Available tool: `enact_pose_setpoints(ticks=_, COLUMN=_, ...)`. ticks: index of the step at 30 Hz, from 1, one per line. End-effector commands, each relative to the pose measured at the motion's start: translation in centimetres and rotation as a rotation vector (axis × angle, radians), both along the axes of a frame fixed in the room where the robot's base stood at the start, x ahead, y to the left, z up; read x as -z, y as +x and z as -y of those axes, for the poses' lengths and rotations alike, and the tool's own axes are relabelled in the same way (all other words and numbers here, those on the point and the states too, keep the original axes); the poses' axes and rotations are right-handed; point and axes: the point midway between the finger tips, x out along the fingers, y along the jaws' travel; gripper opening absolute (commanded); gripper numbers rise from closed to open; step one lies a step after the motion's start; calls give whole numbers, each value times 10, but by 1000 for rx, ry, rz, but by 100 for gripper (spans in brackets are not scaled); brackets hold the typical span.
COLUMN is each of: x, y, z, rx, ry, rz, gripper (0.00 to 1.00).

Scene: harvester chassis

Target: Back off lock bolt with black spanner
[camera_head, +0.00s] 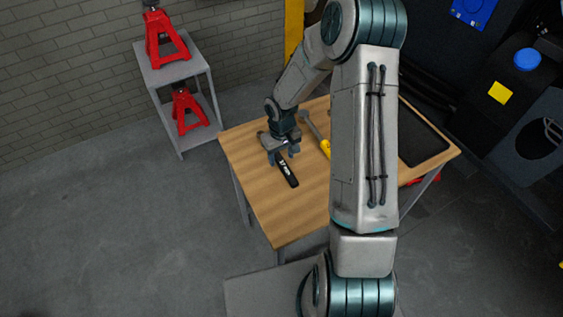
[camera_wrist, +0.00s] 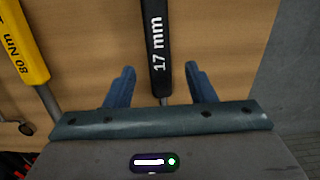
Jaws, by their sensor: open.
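The black spanner (camera_head: 287,170) lies on the wooden table, its handle pointing toward the table's front. In the wrist view its black handle (camera_wrist: 159,45) carries the white marking "17 mm". My gripper (camera_head: 281,157) is over the spanner, above the table. In the wrist view my gripper (camera_wrist: 157,78) is open, with one blue finger on each side of the spanner's shaft. The lock bolt cannot be made out in either view.
A yellow tool (camera_wrist: 22,45) marked "80 Nm" lies left of the spanner in the wrist view. The wooden table (camera_head: 285,220) has clear room at its front. A black tray (camera_head: 420,140) lies on its right. A grey shelf (camera_head: 172,70) with red jack stands is at the left.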

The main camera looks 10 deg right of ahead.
Motion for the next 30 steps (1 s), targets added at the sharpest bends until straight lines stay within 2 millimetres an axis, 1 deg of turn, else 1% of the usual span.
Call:
enact_pose_setpoints(ticks=3, x=14, y=0, z=0, rx=1, ry=0, rz=-2, gripper=50)
enact_pose_setpoints(ticks=6, x=19, y=0, z=0, rx=-1, ry=0, rz=1, gripper=50)
enact_pose_setpoints(ticks=14, x=21, y=0, z=0, rx=0, ry=-1, rz=1, gripper=50)
enact_pose_setpoints(ticks=15, x=21, y=0, z=0, rx=0, ry=-1, rz=1, gripper=39)
enact_pose_setpoints(ticks=17, x=21, y=0, z=0, rx=0, ry=-1, rz=1, gripper=22)
enact_pose_setpoints(ticks=18, x=21, y=0, z=0, rx=0, ry=-1, rz=1, gripper=11)
enact_pose_setpoints(ticks=19, x=21, y=0, z=0, rx=0, ry=-1, rz=1, gripper=3)
enact_pose_setpoints(ticks=20, x=21, y=0, z=0, rx=0, ry=-1, rz=1, gripper=0)
enact_pose_setpoints(ticks=30, x=19, y=1, z=1, rx=1, ry=0, rz=2, gripper=0)
